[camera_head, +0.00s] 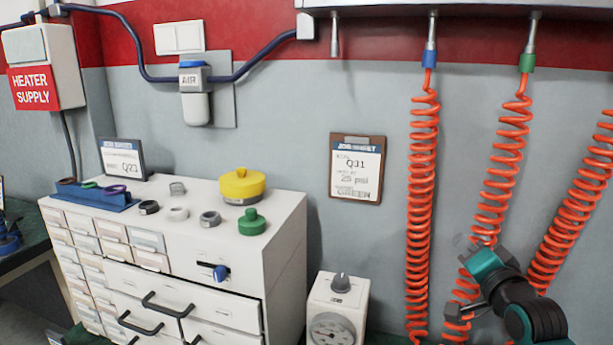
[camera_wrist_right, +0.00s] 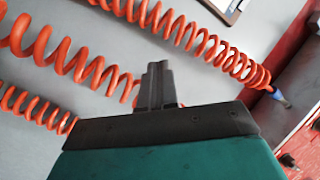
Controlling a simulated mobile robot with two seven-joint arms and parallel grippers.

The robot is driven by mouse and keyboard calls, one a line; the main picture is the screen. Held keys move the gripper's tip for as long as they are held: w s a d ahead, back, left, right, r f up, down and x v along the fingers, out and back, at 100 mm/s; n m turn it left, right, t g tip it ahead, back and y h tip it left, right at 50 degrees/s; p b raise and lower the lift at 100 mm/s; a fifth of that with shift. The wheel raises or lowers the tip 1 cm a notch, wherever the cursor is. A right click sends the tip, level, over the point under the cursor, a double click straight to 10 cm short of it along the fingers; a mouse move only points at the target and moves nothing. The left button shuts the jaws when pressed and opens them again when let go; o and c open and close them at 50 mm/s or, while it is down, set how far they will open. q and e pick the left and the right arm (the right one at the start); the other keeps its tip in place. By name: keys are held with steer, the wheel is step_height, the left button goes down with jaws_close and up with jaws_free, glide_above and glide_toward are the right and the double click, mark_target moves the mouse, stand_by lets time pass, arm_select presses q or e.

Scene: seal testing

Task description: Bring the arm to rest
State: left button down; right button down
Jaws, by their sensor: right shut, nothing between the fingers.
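My right gripper (camera_head: 457,278) is at the lower right of the head view, in front of the orange coiled hoses on the wall. In the right wrist view its fingers (camera_wrist_right: 158,82) are together with nothing between them, and orange coils show behind them. My right arm is teal and black and comes up from the lower right corner of the head view. Whether the gripper touches a hose cannot be told. My left gripper is not in view.
Orange hoses (camera_head: 421,190) hang from a rail at the upper right. A white drawer cabinet (camera_head: 285,245) with a yellow part (camera_head: 242,184) and a green part (camera_head: 252,222) on top stands at the left. A white gauge box (camera_head: 338,303) stands right of it.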

steer(key=s+a+f+n+g, duration=0.25)
steer(key=s+f, duration=0.35)
steer(key=f, duration=0.4)
steer(key=s+a+f+n+g, duration=0.1)
steer(key=s+a+f+n, duration=0.4)
steer(key=f, duration=0.4)
steer(key=s+a+f+n+g, duration=0.1)
steer(key=s+a+f+n, duration=0.1)
steer(key=s+f, duration=0.3)
steer(key=s+a+f+n+g+y, duration=0.1)
steer(key=s+f, duration=0.4)
steer(key=s, duration=0.7)
steer(key=shift+s+a+f+n+g, duration=0.15)
steer(key=shift+s+a+n+g, duration=0.25)
steer(key=shift+a+g, duration=0.5)
steer(key=shift+w, duration=0.1)
